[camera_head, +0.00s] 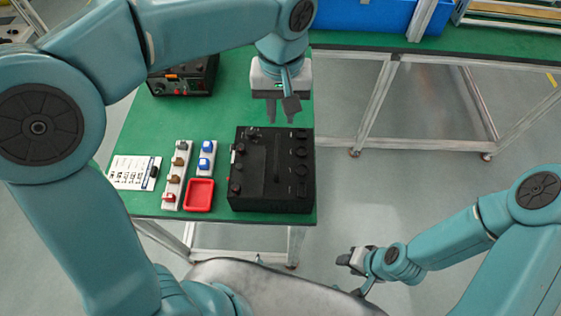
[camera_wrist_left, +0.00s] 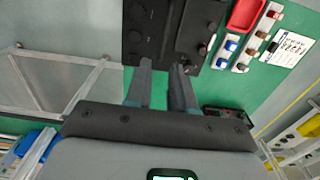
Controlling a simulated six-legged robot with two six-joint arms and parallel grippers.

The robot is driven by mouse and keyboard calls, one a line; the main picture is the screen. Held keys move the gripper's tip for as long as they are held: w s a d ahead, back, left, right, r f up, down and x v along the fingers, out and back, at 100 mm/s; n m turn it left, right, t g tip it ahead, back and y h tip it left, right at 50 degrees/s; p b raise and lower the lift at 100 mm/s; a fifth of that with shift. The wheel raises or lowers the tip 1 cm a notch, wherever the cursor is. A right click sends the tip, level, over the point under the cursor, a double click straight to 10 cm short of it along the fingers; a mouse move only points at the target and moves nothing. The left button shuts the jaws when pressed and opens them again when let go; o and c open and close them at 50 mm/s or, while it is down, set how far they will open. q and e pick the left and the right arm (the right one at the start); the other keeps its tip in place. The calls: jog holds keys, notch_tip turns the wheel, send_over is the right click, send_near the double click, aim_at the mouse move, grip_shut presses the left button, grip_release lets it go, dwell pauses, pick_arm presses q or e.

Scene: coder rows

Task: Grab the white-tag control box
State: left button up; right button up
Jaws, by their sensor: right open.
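A black control box (camera_head: 272,190) with knobs on top lies near the front right edge of the green table. A small white mark (camera_head: 233,157) shows at its left side. The box also shows at the top of the left wrist view (camera_wrist_left: 160,30). My left gripper (camera_head: 281,112) hangs over the table just behind the box, fingers apart and nothing between them. Its fingers also show in the left wrist view (camera_wrist_left: 162,70), pointing toward the box. My right gripper (camera_head: 347,262) is open and empty, over the floor right of the table.
A second black box (camera_head: 185,80) stands at the back left of the green table (camera_head: 225,110). A white label sheet (camera_head: 128,172), strips with brown and blue parts (camera_head: 206,158) and a red tray (camera_head: 199,195) lie left of the control box. A blue bin (camera_head: 370,15) stands on the far table.

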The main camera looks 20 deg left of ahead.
pick_arm(q)
send_near(277, 150)
jog(key=shift+s+a+f, duration=0.1)
jog(key=shift+s+f, duration=0.15)
jog(key=f, duration=0.3)
jog(key=d+f, duration=0.1)
jog(key=shift+w+f, duration=0.25)
jog(key=shift+f, duration=0.05)
jog(key=shift+s+a+f, duration=0.2)
jog(key=shift+a+f, duration=0.2)
jog(key=shift+f, duration=0.1)
jog(key=f, duration=0.1)
jog(key=f+p, duration=0.1)
jog(key=f, duration=0.2)
jog(key=shift+w+f, duration=0.3)
jog(key=shift+f, duration=0.05)
jog(key=shift+s, duration=0.2)
grip_shut()
pick_arm(e)
jog(key=shift+s+a+r, duration=0.2)
jog(key=shift+s+r, duration=0.05)
jog(key=shift+r, duration=0.45)
pick_arm(q)
jog(key=shift+w, duration=0.15)
